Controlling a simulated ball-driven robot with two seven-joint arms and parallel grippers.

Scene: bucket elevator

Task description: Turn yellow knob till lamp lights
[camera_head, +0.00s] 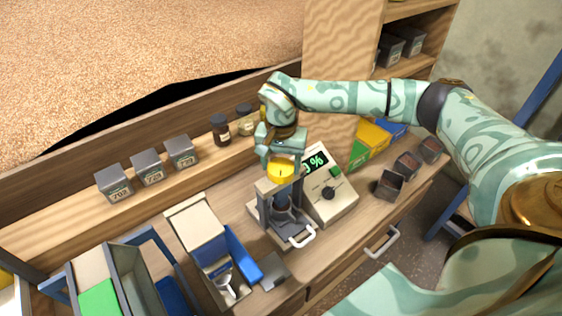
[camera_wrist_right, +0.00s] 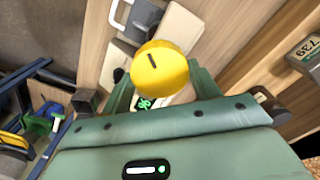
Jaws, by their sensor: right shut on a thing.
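The yellow knob (camera_head: 281,171) sits on top of a small press-like stand (camera_head: 267,205) on the bench. My right gripper (camera_head: 281,158) comes down over the knob from behind and is shut on it. In the right wrist view, the yellow knob (camera_wrist_right: 158,68) with its dark index line lies between the two green fingers of my right gripper (camera_wrist_right: 160,80). A beige meter box (camera_head: 335,200) beside the stand has a green-lit display (camera_head: 315,162) with a percent sign, its digits partly hidden. A green square (camera_head: 335,171) is on the box; I cannot tell whether it is a lit lamp. My left gripper is out of view.
Dark labelled boxes (camera_head: 150,167) and brown jars (camera_head: 220,129) line the shelf behind. Left of the stand are a white-and-blue unit (camera_head: 198,228) and a blue-framed machine (camera_head: 130,265). Small dark bins (camera_head: 390,183) stand to the right. A drawer handle (camera_head: 382,243) juts from the front.

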